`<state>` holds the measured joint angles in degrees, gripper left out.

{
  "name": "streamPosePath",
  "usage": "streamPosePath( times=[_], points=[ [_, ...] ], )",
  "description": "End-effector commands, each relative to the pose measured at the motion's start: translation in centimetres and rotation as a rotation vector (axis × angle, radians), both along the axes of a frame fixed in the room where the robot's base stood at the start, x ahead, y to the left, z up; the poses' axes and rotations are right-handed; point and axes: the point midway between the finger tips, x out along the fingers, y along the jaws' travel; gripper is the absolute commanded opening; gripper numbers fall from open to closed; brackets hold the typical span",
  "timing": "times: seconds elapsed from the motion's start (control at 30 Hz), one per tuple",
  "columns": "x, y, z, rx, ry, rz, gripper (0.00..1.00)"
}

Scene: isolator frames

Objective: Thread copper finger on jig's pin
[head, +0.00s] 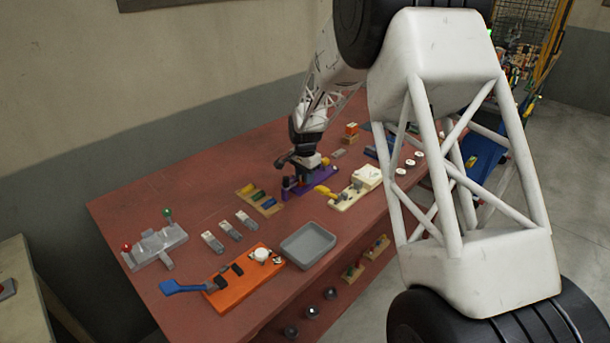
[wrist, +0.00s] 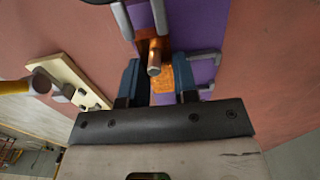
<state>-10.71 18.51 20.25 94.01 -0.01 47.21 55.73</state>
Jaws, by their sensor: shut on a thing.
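The purple jig (head: 321,183) lies on the red bench under my gripper (head: 300,178). In the wrist view the purple jig (wrist: 203,38) fills the top middle, with grey handle-like brackets on it. My gripper (wrist: 157,82) has its two blue fingertips over the jig, shut on the copper finger (wrist: 162,83), which shows orange-brown between and behind them. A round copper-coloured pin (wrist: 154,60) stands out between the fingertips toward the camera. I cannot tell whether the pin passes through the copper finger or only stands in front of it.
A tan rack with coloured pieces (head: 252,190) sits left of the jig, and a cream fixture (head: 348,196) sits to its right. A grey tray (head: 307,246) and an orange board (head: 247,285) are nearer.

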Motion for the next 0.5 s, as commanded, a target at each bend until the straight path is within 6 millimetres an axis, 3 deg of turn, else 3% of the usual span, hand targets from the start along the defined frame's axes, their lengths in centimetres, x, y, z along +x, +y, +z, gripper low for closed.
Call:
streamPosePath(
  times=[0.5],
  points=[
    [0.01, 0.01, -0.92, 0.000, 0.000, 0.000, 0.00]
  ],
)
